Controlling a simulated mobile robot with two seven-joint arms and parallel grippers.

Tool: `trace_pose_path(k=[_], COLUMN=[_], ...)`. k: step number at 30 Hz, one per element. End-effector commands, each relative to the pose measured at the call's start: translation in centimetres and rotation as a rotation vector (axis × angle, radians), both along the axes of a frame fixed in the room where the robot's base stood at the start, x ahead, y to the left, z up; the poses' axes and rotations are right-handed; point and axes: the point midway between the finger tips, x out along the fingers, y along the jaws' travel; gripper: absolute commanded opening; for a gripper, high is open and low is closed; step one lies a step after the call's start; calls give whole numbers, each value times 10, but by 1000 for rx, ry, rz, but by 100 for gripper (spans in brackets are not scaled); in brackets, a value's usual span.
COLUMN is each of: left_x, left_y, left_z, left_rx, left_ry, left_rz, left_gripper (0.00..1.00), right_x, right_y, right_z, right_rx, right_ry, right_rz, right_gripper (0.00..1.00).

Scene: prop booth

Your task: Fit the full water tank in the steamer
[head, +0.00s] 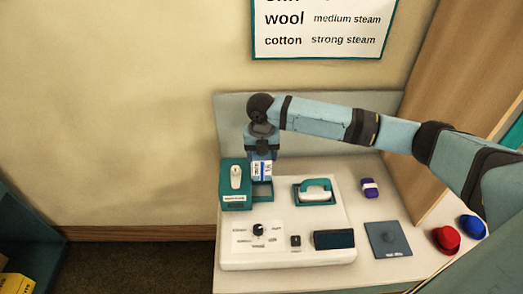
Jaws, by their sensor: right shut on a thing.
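The white steamer (290,261) stands on the counter, with a dial and small printed words on its front. My right gripper (261,157) reaches down from above over its back left part and is shut on a water tank (262,170). The tank shows a pale face with a blue upright band. It is just above or partly within a teal-framed bay (263,197); I cannot tell how deep it sits. A teal box (229,190) with a white piece on top and a small label is close to its left. My left gripper is not in view.
A teal-handled iron (317,191) rests on the steamer's right part. A wooden panel (460,90) bounds the right; a chart (325,30) hangs behind.

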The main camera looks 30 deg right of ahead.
Motion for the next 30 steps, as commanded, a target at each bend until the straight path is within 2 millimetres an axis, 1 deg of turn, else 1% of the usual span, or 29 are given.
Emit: trace_pose_path(k=[10, 15, 18, 19, 20, 24, 30], left_x=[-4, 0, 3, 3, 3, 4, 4], left_y=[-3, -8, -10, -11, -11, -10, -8], left_z=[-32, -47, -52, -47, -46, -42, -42], left_rx=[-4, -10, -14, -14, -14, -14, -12], left_ry=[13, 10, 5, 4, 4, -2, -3], left_rz=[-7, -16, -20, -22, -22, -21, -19], left_gripper=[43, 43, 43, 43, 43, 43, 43], right_x=[0, 0, 0, 0, 0, 0, 0], right_y=[0, 0, 0, 0, 0, 0, 0], right_z=[-29, -46, -55, -53, -54, -61, -63], right_rx=[0, 0, 0, 0, 0, 0, 0], right_ry=[-1, -1, -1, 0, 0, -1, -1], right_rz=[0, 0, 0, 0, -1, 0, 0], right_gripper=[31, 31, 31, 31, 31, 31, 31])
